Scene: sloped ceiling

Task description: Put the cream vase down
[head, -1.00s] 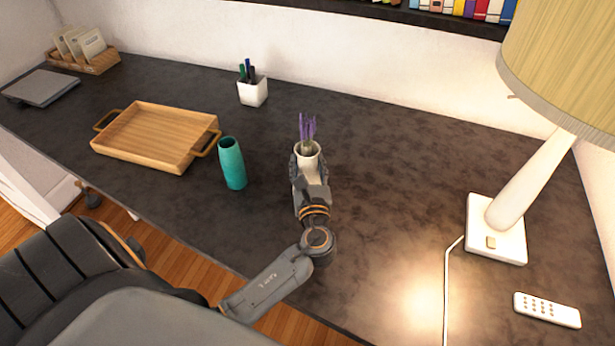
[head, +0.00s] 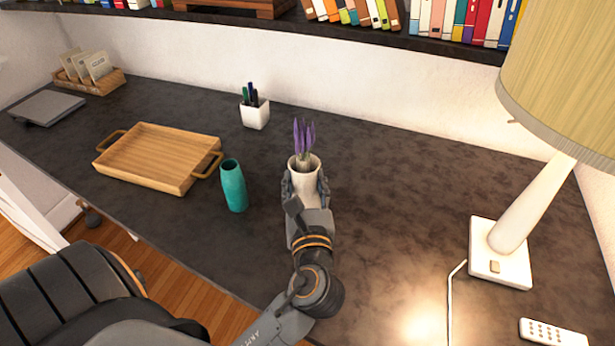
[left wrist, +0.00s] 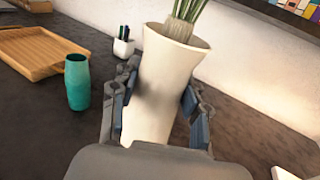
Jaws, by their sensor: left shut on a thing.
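The cream vase (head: 303,183) holds purple flowers (head: 304,139) and is upright or nearly so. My left gripper (head: 305,190) is shut on the vase, with one finger on each side of it. In the left wrist view the cream vase (left wrist: 168,85) fills the middle, between the fingers of my left gripper (left wrist: 160,105). The vase's base is hidden behind the gripper, so I cannot tell whether it touches the desk. My right gripper is not in view.
A teal vase (head: 233,187) stands left of the cream vase. A wooden tray (head: 155,158) lies farther left, and a white pen cup (head: 255,113) stands behind. A lamp (head: 500,255) and a remote (head: 552,335) are at right. The dark desk (head: 400,190) is clear between gripper and lamp.

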